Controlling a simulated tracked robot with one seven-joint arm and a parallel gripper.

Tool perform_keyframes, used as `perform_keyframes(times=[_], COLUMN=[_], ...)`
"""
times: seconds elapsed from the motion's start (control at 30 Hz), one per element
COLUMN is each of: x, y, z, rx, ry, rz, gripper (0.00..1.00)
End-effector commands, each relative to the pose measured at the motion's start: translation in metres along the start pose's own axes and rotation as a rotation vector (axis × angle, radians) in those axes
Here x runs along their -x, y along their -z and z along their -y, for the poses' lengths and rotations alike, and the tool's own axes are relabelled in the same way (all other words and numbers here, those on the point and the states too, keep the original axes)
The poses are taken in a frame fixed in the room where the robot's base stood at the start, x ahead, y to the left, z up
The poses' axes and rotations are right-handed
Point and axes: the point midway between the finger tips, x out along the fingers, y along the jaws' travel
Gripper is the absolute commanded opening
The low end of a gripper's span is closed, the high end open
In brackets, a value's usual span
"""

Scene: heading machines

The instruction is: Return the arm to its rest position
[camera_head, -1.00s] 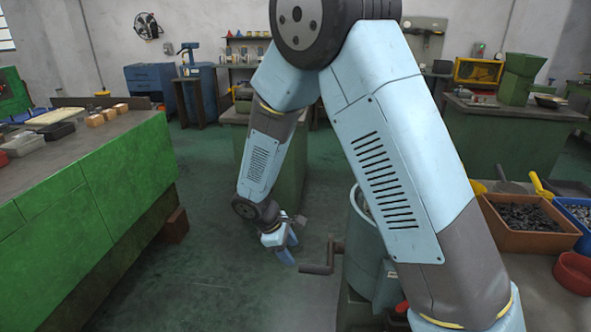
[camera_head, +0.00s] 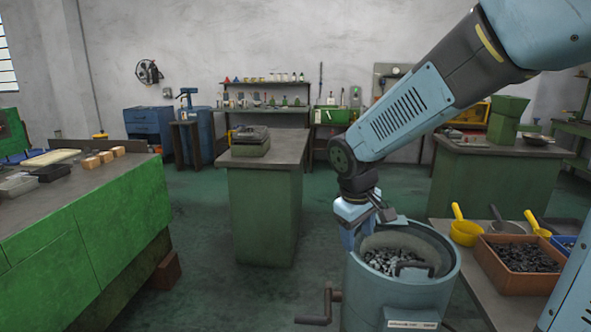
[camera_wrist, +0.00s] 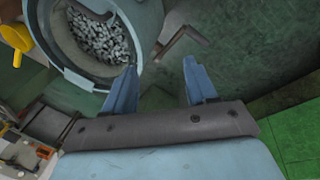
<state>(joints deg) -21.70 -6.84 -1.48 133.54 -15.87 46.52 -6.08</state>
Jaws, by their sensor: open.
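My arm reaches in from the upper right of the head view and bends down at its elbow. My gripper (camera_wrist: 162,92) shows two blue fingers spread apart with nothing between them in the wrist view. In the head view the gripper (camera_head: 352,240) hangs at the left rim of a grey-blue drum (camera_head: 448,285); I cannot tell whether it touches the drum. The drum holds many small metal pieces (camera_head: 395,262) and has a crank handle (camera_head: 318,318) at its lower left. The drum also shows in the wrist view (camera_wrist: 150,30), beside the fingers.
A green bench (camera_head: 90,235) stands at left, with trays and small blocks on top. A green cabinet (camera_head: 262,215) stands behind the gripper. At right, a table holds a brown bin (camera_head: 515,262) and yellow scoops (camera_head: 463,230). Open floor (camera_head: 205,275) lies between bench and drum.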

Motion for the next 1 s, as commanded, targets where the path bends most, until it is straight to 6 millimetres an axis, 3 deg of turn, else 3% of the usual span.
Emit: perform_keyframes(times=[0.2, 0.5, 0.8, 1.0], x=[0.039, 0.082, 0.111, 0.118], y=[-0.044, -0.103, -0.153, -0.168], z=[-0.019, -0.027, -0.02, -0.015], rx=[-0.18, -0.408, -0.6, -0.66], ry=[0.012, 0.025, 0.032, 0.034], rz=[-0.077, -0.185, -0.29, -0.325], gripper=[0.57, 0.57, 0.57, 0.57])
